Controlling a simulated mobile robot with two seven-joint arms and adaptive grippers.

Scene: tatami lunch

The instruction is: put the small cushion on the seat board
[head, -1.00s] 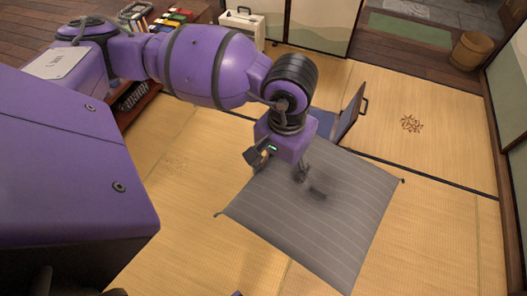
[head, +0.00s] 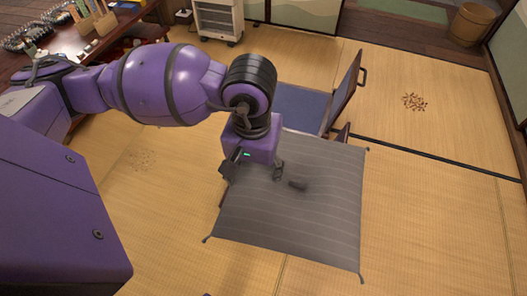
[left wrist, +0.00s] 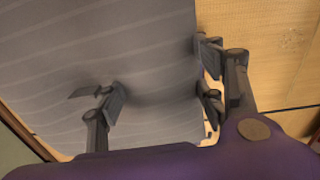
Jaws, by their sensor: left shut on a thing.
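The small cushion (head: 325,215) is a flat grey square with pale stripes and corner tassels. My left gripper (head: 265,178) is shut on its upper left part, with dark fingers pressed at the fabric. The left wrist view shows the cushion (left wrist: 150,60) filling the space between and behind the fingers (left wrist: 160,98). A low floor chair with a blue seat (head: 303,108) and an upright wooden back (head: 346,92) stands just beyond the cushion. Brown wooden edges show at the cushion's left side and upper right; what lies under it is hidden. My right gripper is out of view.
Tatami floor (head: 440,210) is clear to the right and front. A white wheeled cabinet (head: 218,22) stands at the back. A wooden table (head: 85,50) with several items is at back left. A wooden bucket (head: 470,24) stands at far right.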

